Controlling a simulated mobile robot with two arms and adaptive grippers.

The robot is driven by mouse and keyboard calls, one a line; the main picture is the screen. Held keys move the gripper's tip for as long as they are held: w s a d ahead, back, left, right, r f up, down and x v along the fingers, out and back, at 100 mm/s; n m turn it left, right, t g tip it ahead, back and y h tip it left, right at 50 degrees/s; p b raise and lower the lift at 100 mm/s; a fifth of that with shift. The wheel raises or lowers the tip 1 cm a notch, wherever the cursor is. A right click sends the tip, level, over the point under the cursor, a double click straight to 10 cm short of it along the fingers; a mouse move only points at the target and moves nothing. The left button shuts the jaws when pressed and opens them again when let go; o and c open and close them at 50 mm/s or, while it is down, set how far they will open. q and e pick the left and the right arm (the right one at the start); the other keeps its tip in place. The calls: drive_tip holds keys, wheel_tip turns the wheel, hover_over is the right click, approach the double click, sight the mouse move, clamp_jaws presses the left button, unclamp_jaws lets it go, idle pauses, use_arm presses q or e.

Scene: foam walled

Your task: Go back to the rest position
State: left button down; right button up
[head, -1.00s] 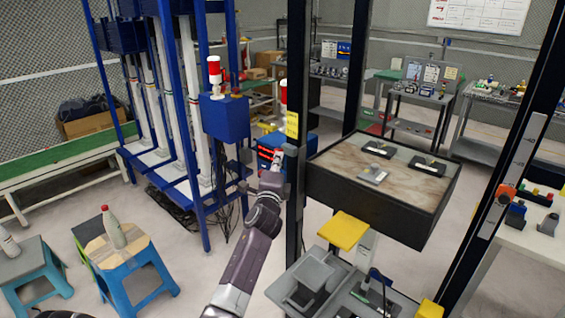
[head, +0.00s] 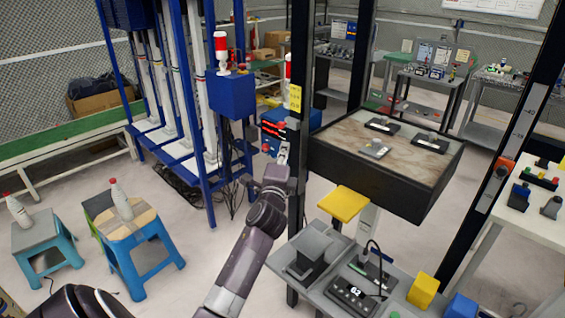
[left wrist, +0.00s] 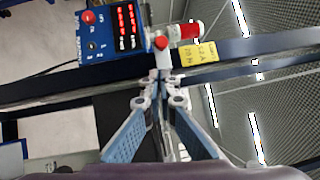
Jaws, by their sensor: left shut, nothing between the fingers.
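My left gripper (head: 284,150) is shut and empty at the end of my raised arm, in the middle of the head view. There it overlaps the dark upright post beside the wooden-topped bench. In the left wrist view the gripper (left wrist: 162,90) shows with its fingers together. Behind the fingers are a blue box (left wrist: 112,32) with red displays and a red and white cylinder (left wrist: 187,31). My right gripper is not in view.
The dark-sided bench (head: 385,180) stands right of my arm, above a lower grey shelf (head: 335,290). A blue frame (head: 205,120) rises on the left. Two stools (head: 145,245) (head: 45,245) with bottles stand front left. Open floor lies between the stools and my arm.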

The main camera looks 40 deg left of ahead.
use_arm(q)
drive_tip(key=shift+b+v, duration=0.35)
drive_tip(key=shift+v, duration=1.95)
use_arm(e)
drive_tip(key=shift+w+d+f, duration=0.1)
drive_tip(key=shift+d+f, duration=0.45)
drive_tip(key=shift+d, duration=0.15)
